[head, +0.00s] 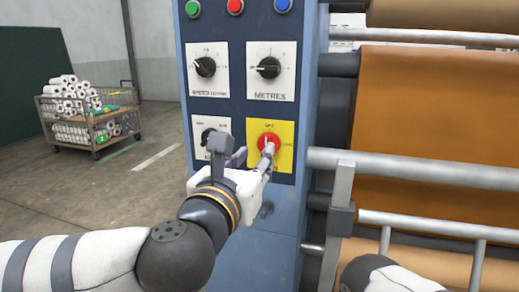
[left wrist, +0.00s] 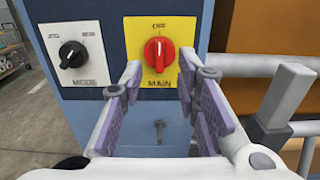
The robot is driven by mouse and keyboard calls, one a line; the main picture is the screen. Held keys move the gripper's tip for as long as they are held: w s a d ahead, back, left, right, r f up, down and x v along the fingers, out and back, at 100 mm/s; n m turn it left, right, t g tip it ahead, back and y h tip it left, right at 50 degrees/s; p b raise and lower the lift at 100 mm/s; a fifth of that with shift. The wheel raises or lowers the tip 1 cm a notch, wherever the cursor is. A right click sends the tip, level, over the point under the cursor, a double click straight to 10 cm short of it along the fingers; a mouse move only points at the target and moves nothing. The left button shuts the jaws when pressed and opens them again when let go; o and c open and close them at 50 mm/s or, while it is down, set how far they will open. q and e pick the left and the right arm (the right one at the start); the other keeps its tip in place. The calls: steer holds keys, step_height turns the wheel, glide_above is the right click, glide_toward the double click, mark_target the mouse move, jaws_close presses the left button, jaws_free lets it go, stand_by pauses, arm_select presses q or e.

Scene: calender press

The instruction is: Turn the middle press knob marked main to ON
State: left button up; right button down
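The main knob (head: 268,143) is red on a yellow plate at the lower right of the press panel. In the left wrist view the knob (left wrist: 159,52) has its grip upright, with its pale mark toward OFF at the top; MAIN is printed below. ON is not readable there. My left gripper (head: 254,157) is in front of the panel at the knob. In the left wrist view its fingers (left wrist: 160,72) are open, one either side below the knob, with nothing between them. Whether they touch it, I cannot tell. My right gripper is not in view.
The mode knob (left wrist: 72,54) is close on the left. The speed knob (head: 205,67) and metres knob (head: 268,68) are above, with several coloured buttons (head: 235,6) at the top. Rollers and a metal rail (head: 400,165) stand on the right. A cart of rolls (head: 90,115) is far left.

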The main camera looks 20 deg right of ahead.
mark_target(266, 142)
arm_select(q)
steer(key=x, duration=0.6)
steer(key=shift+w+d, duration=0.2)
jaws_close()
